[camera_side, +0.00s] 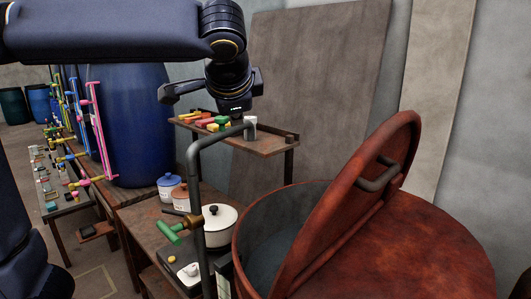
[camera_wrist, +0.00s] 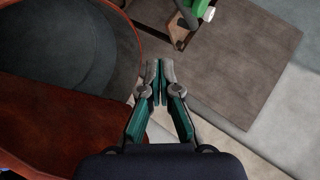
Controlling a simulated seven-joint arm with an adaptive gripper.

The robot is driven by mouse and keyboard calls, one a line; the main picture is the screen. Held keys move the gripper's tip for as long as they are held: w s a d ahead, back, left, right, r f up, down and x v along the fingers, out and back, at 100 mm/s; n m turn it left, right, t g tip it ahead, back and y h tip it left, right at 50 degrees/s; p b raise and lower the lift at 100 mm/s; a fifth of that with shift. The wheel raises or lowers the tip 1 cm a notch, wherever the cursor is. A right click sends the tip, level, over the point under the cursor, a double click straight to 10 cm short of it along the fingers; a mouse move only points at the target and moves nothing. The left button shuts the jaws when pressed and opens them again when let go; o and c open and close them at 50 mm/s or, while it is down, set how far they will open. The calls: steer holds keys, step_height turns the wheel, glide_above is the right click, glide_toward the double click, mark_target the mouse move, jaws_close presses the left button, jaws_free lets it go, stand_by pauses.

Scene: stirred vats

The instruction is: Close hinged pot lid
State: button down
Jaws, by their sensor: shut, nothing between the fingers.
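The big red-brown pot (camera_side: 243,255) stands at the lower right of the side view, its grey inside visible. Its rounded hinged lid (camera_side: 340,222) stands raised and steeply tilted, with a dark bar handle (camera_side: 375,180) on its face. The flat fixed part of the top (camera_side: 420,255) lies right of it. In the wrist view, the pot's rim (camera_wrist: 134,55) and a red surface show at left; I cannot tell whether that surface is lid or fixed top. My gripper (camera_wrist: 160,70) is shut and empty, just right of the rim in that picture. The side view does not show its fingertips clearly.
A bent grey pipe (camera_side: 194,185) with a green-handled valve (camera_side: 171,233) rises left of the pot. Behind are a small shelf (camera_side: 272,146) with colored blocks, a white cooking pot (camera_side: 220,225) and a blue barrel (camera_side: 130,120). Air above the red pot is clear.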

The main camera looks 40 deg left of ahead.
mark_target(397, 168)
steer(key=w+d+m+t+h, duration=0.1)
steer(key=w+d+m+t, duration=0.25)
steer(key=d, duration=0.65)
steer(key=w+d+m+t+h, duration=0.15)
steer(key=d+m+t, duration=0.25)
steer(key=d, duration=0.5)
steer(key=w+d+m+t, duration=0.3)
steer(key=d+m, duration=0.1)
steer(key=d, duration=0.6)
step_height(397, 168, down, 5)
steer(key=shift+t+h, duration=0.25)
steer(key=shift+h, duration=0.1)
steer(key=x, duration=0.3)
steer(key=a+x, duration=0.1)
steer(key=x, duration=0.2)
steer(key=a+x, duration=0.1)
steer(key=x, duration=0.3)
steer(key=shift+s+r, duration=0.25)
steer(key=shift+r, duration=0.05)
steer(key=shift+a+r, duration=0.15)
steer(key=shift+a, duration=0.65)
steer(key=shift+a, duration=0.1)
